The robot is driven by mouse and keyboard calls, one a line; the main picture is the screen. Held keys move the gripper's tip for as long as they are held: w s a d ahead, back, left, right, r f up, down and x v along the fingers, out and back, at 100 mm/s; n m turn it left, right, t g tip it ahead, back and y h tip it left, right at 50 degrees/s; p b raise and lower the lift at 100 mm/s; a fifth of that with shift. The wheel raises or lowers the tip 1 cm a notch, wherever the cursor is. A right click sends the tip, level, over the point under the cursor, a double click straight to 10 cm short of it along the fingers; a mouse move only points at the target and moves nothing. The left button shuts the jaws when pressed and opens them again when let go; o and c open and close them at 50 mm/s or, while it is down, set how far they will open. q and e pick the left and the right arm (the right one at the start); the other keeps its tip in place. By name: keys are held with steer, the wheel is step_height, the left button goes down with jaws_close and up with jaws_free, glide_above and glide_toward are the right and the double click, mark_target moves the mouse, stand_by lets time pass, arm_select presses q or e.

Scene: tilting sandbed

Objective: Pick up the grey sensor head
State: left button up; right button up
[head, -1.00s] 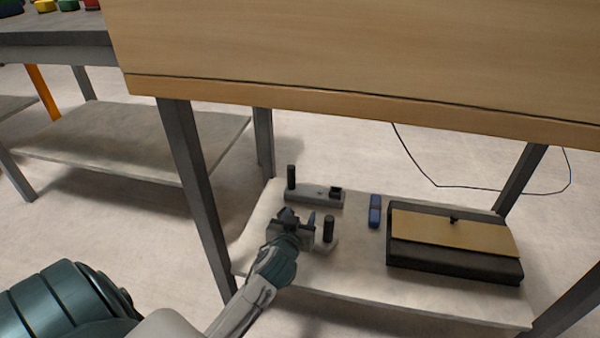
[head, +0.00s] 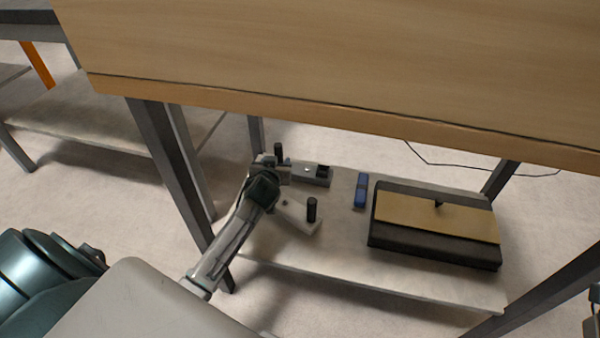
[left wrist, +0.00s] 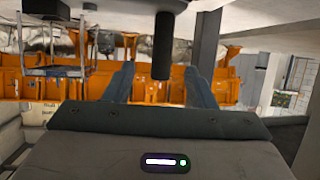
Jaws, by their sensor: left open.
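On the lower shelf stand two grey pieces with black upright posts. The back piece (head: 310,173) is a grey bar with a black post (head: 278,150) at its left end and a small black block at its right. The front piece (head: 292,215) is a light grey base with a black post (head: 312,208). I cannot tell which is the sensor head. My left gripper (head: 272,162) is at the left end of the back piece and partly hides it. In the left wrist view the gripper (left wrist: 162,85) is open, with a black post (left wrist: 163,45) between and beyond its fingers.
A blue object (head: 361,190) lies on the shelf (head: 400,287), right of the grey pieces. A black case with a tan top (head: 435,217) fills the shelf's right side. The wooden upper bed (head: 330,70) hangs above, and a dark leg (head: 172,170) stands beside my left arm.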

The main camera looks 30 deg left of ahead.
mark_target(278, 154)
arm_select(q)
steer(key=b+x, duration=0.2)
steer(key=x, duration=0.3)
steer(key=shift+a, duration=0.15)
steer(key=shift+r, duration=0.1)
jaws_close()
